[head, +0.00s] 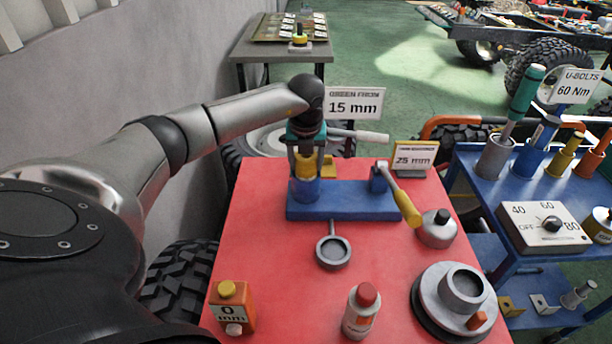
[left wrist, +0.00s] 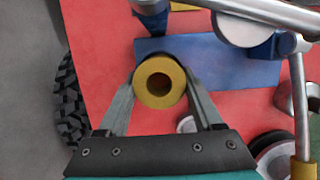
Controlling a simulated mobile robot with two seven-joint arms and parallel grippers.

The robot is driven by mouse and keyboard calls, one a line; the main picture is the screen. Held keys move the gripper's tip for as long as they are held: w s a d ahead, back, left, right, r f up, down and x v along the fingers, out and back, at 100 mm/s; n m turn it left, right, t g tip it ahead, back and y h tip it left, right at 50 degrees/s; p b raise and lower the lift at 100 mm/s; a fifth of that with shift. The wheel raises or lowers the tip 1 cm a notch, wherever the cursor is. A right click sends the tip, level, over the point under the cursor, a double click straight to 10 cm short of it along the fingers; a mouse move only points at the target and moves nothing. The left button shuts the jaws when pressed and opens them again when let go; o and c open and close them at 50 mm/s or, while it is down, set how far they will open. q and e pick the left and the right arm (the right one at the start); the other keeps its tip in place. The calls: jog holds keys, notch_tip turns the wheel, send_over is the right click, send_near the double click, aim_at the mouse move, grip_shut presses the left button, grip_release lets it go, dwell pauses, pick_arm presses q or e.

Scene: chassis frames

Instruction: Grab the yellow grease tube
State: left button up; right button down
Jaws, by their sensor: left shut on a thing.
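The yellow grease tube (head: 306,168) is upright in a blue cup (head: 305,190) on the left end of a blue stand (head: 342,203) on the red tabletop. In the left wrist view the tube (left wrist: 146,92) shows end-on as a yellow ring with a dark hole. My left gripper (head: 306,150) comes down over it from above, with one finger on each side, shut on the tube. The fingers (left wrist: 160,88) also show in the left wrist view. The lower part of the tube is hidden in the cup. My right gripper is in neither view.
A silver tool with a yellow handle (head: 409,208) leans at the stand's right end. A red-capped bottle (head: 360,315), an orange box (head: 230,307) and a round grey fixture (head: 455,300) stand nearer. A blue cart (head: 490,195) stands right.

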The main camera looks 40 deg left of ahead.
pick_arm(q)
grip_shut()
jog(key=shift+r, duration=0.1)
dwell(0.6)
